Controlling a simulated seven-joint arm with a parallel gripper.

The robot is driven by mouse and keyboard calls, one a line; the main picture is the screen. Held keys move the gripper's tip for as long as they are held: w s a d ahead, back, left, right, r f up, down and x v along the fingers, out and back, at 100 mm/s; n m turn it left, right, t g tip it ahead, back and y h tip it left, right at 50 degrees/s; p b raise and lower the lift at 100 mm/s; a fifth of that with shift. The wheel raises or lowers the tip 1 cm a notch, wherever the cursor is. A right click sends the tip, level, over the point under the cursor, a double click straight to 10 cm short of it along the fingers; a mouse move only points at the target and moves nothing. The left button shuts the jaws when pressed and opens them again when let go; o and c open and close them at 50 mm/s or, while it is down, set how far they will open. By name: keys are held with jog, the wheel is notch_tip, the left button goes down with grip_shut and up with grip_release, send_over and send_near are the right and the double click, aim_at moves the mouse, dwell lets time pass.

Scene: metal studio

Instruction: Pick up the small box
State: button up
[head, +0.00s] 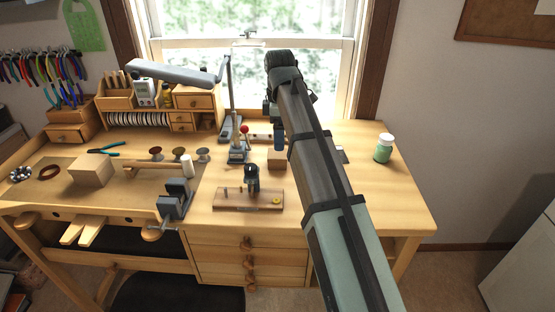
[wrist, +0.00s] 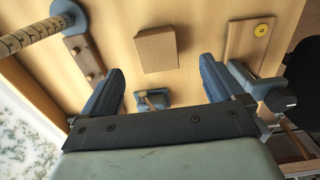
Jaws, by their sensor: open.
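The small box (wrist: 156,49) is a plain brown cardboard-coloured block on the wooden bench top. In the head view the small box (head: 277,158) sits right of the middle of the bench, partly beside my arm. My gripper (wrist: 160,78) is open and empty, with its two blue-padded fingers spread wide. In the wrist view the box lies beyond the fingertips, roughly centred between them and apart from both. In the head view my gripper (head: 273,128) is above the bench near the box, partly hidden by my arm.
A wooden board with a dark tool (head: 252,180) stands in front of the box. A lamp (head: 228,95) and a red-topped tool (head: 243,130) are to the left. A larger box (head: 92,171) is far left.

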aim_at(277, 153)
jog(key=shift+w+a+f, duration=0.1)
jog(key=shift+a+f, duration=0.05)
jog(key=shift+f, duration=2.15)
jog(key=shift+w+a+f, duration=0.1)
jog(key=shift+a+f, duration=0.05)
jog(key=shift+f, duration=2.15)
jog(key=shift+c, duration=0.2)
jog(key=c, duration=1)
jog(key=shift+r, duration=0.15)
